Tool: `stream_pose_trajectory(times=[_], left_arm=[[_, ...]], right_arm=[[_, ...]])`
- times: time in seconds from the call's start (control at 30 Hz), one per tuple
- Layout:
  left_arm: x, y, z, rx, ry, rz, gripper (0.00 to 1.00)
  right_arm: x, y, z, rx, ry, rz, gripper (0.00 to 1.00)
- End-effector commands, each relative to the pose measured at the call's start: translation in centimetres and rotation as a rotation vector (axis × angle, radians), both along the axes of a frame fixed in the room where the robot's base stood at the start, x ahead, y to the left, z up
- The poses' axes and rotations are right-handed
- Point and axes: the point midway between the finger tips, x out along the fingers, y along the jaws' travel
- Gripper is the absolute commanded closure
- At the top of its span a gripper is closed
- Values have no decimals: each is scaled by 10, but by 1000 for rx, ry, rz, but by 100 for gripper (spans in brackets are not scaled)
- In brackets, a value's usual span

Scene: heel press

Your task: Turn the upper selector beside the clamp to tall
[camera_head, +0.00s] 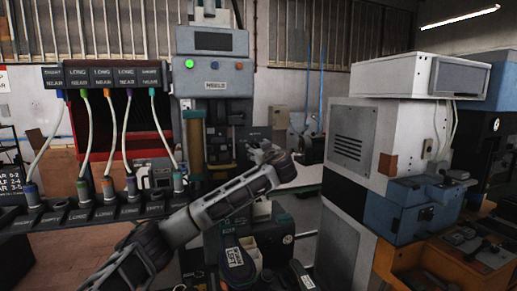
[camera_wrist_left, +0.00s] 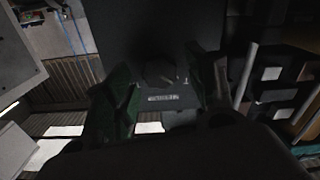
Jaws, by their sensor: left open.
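My left arm reaches up from the bottom of the head view to the press. Its gripper (camera_head: 258,150) is in front of the press's lower right side. In the left wrist view the gripper (camera_wrist_left: 165,88) is open, with a green-edged finger on each side. Between the fingers is a dark round knob (camera_wrist_left: 160,72) on a dark panel, seemingly a selector, with a small label below that I cannot read. I cannot tell whether the fingers touch it or which way it points. The grey press (camera_head: 212,75) shows a lit green lamp.
A rack (camera_head: 115,76) with labelled cables stands left of the press. A white and grey cabinet (camera_head: 352,145) with a blue box (camera_head: 405,210) stands at the right. Dark blocks and a blue-rimmed piece (camera_head: 237,262) are below my arm.

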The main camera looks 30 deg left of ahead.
Motion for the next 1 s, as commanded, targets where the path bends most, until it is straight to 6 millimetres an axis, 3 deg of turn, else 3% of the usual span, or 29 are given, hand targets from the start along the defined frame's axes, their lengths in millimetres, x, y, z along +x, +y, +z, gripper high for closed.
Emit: stream_pose_trajectory(times=[0.33, 0.7, 1.0], left_arm=[[1, 1, -1, 0, 0, 0, 44], [1, 1, -1, 0, 0, 0, 90], [1, 1, -2, 4, 7, 0, 90]], right_arm=[[0, 3, 0, 3, 0, -1, 60], [0, 7, 0, 7, 1, -2, 60], [0, 5, -3, 5, 0, -2, 60]])
